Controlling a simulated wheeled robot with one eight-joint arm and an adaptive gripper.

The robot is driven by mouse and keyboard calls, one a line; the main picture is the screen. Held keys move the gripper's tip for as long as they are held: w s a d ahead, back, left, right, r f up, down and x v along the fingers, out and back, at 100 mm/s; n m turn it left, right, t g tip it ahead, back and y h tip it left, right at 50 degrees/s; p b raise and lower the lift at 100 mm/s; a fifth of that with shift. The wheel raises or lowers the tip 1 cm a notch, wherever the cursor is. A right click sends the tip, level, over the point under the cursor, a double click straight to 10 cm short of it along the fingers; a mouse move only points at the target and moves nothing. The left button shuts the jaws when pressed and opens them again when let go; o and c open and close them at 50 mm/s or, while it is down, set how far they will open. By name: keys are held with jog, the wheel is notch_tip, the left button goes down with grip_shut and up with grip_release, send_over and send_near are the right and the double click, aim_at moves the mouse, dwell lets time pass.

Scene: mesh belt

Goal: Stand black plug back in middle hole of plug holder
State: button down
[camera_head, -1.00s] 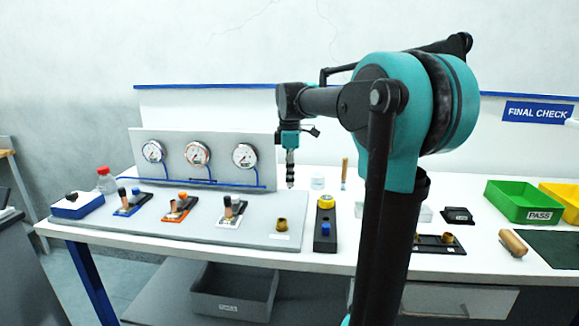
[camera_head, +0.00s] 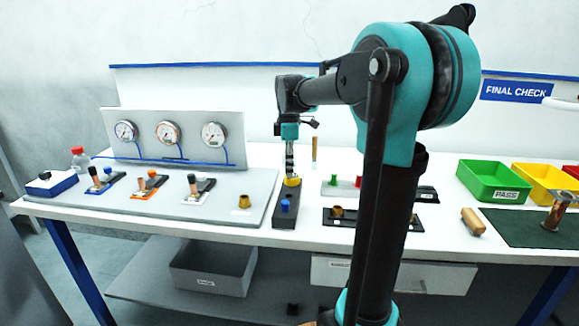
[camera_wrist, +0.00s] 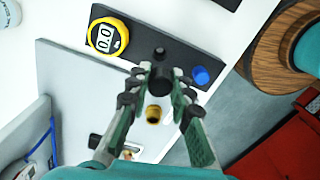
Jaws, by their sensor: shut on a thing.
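My gripper (camera_wrist: 160,88) is shut on the black plug (camera_wrist: 159,80), a short dark cylinder between the fingertips in the wrist view. In the head view my gripper (camera_head: 290,176) points down behind and above the dark plug holder (camera_head: 286,220). The holder also shows in the wrist view (camera_wrist: 135,44). It bears a yellow round gauge (camera_wrist: 108,37) reading 0.0 at one end and a blue plug (camera_wrist: 201,76) at the other. A small dark round spot (camera_wrist: 160,52) lies between them; I cannot tell its depth. The held plug appears apart from the holder.
A brass fitting (camera_head: 244,201) stands on the grey board left of the holder. A rack with green and red plugs (camera_head: 345,190) is to its right. The gauge panel (camera_head: 175,135) stands back left. A green PASS bin (camera_head: 494,182) is at right.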

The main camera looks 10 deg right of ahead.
jog(key=shift+f, duration=2.7)
jog(key=shift+f, duration=1.25)
jog(key=c, duration=1.3)
grip_release()
jog(key=shift+r, duration=0.1)
notch_tip(320, 180, up, 12)
jog(key=shift+f, duration=0.1)
